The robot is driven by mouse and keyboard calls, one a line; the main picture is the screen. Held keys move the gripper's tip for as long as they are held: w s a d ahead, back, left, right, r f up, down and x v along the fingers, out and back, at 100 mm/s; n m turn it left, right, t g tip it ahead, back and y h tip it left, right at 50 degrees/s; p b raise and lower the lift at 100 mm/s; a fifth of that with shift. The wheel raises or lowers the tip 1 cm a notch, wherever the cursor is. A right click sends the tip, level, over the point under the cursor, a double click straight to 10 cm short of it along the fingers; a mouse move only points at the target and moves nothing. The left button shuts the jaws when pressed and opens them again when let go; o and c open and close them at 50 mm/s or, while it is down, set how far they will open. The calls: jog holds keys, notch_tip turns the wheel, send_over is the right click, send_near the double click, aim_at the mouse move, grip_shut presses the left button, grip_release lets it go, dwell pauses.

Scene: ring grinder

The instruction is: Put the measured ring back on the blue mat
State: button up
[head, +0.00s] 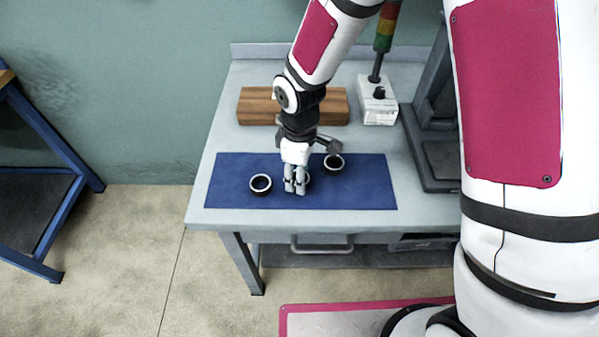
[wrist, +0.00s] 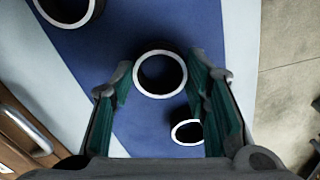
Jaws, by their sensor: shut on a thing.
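My gripper (head: 295,190) points down over the blue mat (head: 226,193). In the wrist view its fingers (wrist: 159,72) are shut on a dark ring with a pale rim (wrist: 160,96). In the head view the fingers hide most of this held ring (head: 308,181). It is at or close to mat height; I cannot tell whether it touches. A second ring (head: 261,192) lies on the mat to the left and shows partly behind a finger in the wrist view (wrist: 178,141). A third ring (head: 334,170) lies on the mat to the right and back, also at the wrist view's top left (wrist: 92,14).
A wooden block (head: 255,107) lies behind the mat. A white box with a black knob (head: 378,111) stands beside it, near a coloured light column (head: 384,30). A dark grey machine (head: 436,165) stands right of the mat. The mat's right end is bare.

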jog(key=shift+f, duration=0.15)
jog(key=o, duration=1.3)
jog(key=shift+o, duration=0.2)
notch_tip(320, 180, up, 12)
jog(key=shift+r, duration=0.2)
